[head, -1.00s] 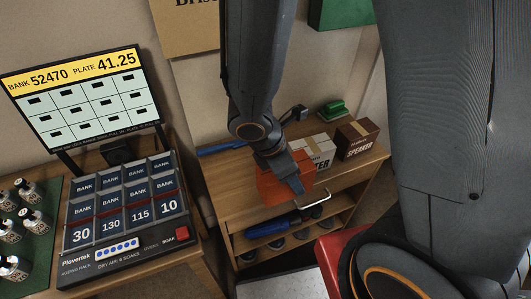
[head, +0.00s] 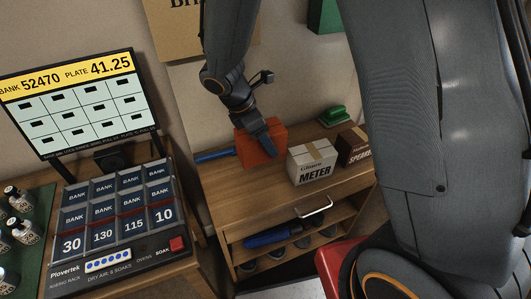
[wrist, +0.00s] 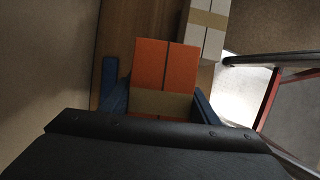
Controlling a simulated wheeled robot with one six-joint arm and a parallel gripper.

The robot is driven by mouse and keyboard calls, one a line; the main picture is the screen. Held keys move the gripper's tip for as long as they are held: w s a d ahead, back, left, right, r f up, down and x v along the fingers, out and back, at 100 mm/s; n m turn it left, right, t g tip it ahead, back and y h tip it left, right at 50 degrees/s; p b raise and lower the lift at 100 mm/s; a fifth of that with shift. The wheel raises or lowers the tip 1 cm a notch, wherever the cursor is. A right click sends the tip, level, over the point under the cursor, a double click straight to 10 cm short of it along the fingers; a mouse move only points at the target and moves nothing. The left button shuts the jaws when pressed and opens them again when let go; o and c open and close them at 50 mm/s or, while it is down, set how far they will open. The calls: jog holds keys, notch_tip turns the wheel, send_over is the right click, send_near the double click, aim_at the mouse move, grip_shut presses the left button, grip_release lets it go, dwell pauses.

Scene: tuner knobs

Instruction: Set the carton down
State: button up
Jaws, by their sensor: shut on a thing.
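The orange carton (head: 246,152) is held in my gripper (head: 266,148) over the left part of the wooden cabinet top (head: 232,192), left of the white METER carton (head: 313,167). Its lower edge looks close to the wood; I cannot tell whether it touches. In the wrist view the carton (wrist: 165,68), with a dark seam and a tan band, sits between the two blue fingers (wrist: 160,100). The gripper is shut on it. The fingers and wrist hide part of the carton.
A brown SPEAKER carton (head: 354,148) stands right of the METER carton. A blue-handled tool (head: 214,155) lies left of the orange carton. A green-handled item (head: 336,117) is at the back. The cabinet top's front strip is clear, above a silver handle (head: 314,209).

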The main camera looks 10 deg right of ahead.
aim_at(265, 153)
jog(key=f, duration=0.3)
jog(key=shift+w, duration=0.4)
notch_tip(265, 153, down, 3)
jog(key=shift+f, duration=0.1)
jog(key=shift+w+a+f, duration=0.1)
jog(key=shift+w+f, duration=0.05)
jog(key=shift+f, duration=0.3)
jog(key=shift+f, duration=0.2)
jog(key=o, duration=1.1)
jog(key=shift+c, duration=0.2)
